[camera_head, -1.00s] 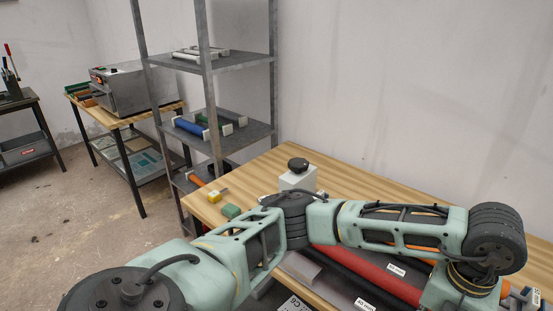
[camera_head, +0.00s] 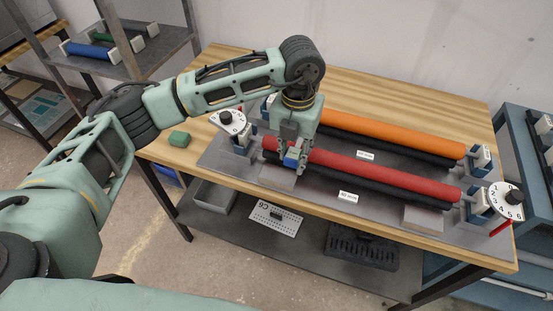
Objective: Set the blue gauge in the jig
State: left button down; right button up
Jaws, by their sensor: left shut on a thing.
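My left gripper (camera_head: 293,163) points down over the front red roller (camera_head: 370,174) of the plate processor. It is shut on a small blue piece (camera_head: 291,159), which looks like the blue gauge. The fingers hide part of it, and I cannot tell whether it touches the roller. The red roller lies above a black roller, with mounts at both ends; an orange roller (camera_head: 400,135) lies behind it. I cannot pick out the jig for certain. My right gripper is not in view.
A numbered dial (camera_head: 506,200) with a red pointer is at the right end, another dial (camera_head: 228,121) at the left. A green block (camera_head: 179,139) lies on the wooden tabletop (camera_head: 232,62). A shelf rack (camera_head: 135,65) stands left; a blue cart (camera_head: 525,160) stands right.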

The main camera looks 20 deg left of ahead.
aim_at(279, 174)
pick_arm(q)
jog(key=a+f, duration=0.2)
jog(key=a, duration=0.1)
jog(key=shift+a+p, duration=0.3)
jog(key=shift+p, duration=0.1)
jog(key=shift+s+f, duration=0.1)
jog(key=shift+f, duration=0.15)
notch_tip(279, 174, down, 3)
jog(key=shift+f+p, duration=0.15)
jog(key=shift+p, duration=0.65)
jog(key=shift+f, duration=0.2)
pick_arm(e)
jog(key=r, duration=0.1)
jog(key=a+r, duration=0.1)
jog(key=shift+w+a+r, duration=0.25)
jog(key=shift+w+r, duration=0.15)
pick_arm(q)
jog(key=shift+f+b, duration=0.35)
jog(key=shift+b, duration=0.15)
jog(key=c, duration=1.3)
grip_release()
jog(key=shift+c, duration=0.2)
jog(key=shift+r, duration=0.1)
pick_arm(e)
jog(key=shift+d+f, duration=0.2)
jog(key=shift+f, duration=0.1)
pick_arm(q)
jog(key=shift+r, duration=0.1)
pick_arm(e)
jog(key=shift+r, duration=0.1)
